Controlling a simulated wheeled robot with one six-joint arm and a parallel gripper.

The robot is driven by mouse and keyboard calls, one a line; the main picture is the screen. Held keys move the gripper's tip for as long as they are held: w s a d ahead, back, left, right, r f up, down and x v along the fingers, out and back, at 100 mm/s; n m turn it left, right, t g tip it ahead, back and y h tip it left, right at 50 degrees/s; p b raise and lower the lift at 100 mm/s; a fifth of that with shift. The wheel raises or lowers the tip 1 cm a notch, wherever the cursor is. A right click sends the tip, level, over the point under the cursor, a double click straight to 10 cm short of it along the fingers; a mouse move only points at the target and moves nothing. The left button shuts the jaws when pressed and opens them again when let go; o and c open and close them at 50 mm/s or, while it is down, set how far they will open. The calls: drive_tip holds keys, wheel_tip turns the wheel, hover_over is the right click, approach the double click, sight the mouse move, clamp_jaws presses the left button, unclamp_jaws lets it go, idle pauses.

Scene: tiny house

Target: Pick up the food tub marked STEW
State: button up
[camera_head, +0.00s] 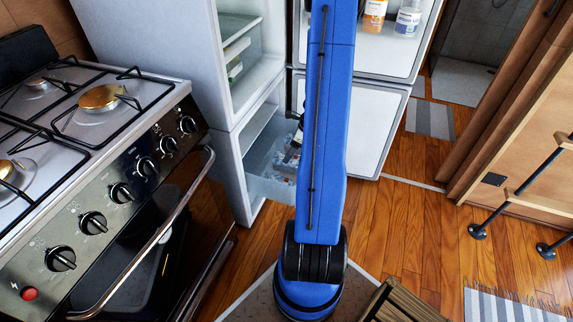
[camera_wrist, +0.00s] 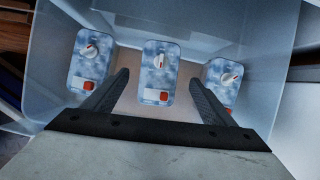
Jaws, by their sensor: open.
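Three food tubs with frosty blue-grey lids sit in a translucent drawer (camera_wrist: 45,60) in the wrist view: a left tub (camera_wrist: 79,66), a middle tub (camera_wrist: 152,60) and a right tub (camera_wrist: 214,75). Each lid has a round white dial-like mark with a red pointer, turned differently, and an orange-and-white patch. No lettering is readable, so I cannot tell which is marked STEW. My gripper (camera_wrist: 160,77) is open and empty, its fingers apart on either side of the middle tub in the picture. Its height above the lids is unclear. In the head view my blue arm mostly hides the gripper.
The fridge (camera_head: 150,50) stands open, with its lower drawer (camera_head: 265,185) pulled out under my arm. The open lower door (camera_head: 380,125) is to the right. A stove (camera_head: 110,190) with an oven handle is close on the left.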

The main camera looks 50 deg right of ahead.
drive_tip(key=shift+s+x, duration=0.15)
drive_tip(key=shift+x, duration=1.55)
drive_tip(key=shift+s+x, duration=0.1)
drive_tip(key=shift+x, duration=1.65)
drive_tip(key=shift+d, duration=0.1)
drive_tip(key=c, duration=1.5)
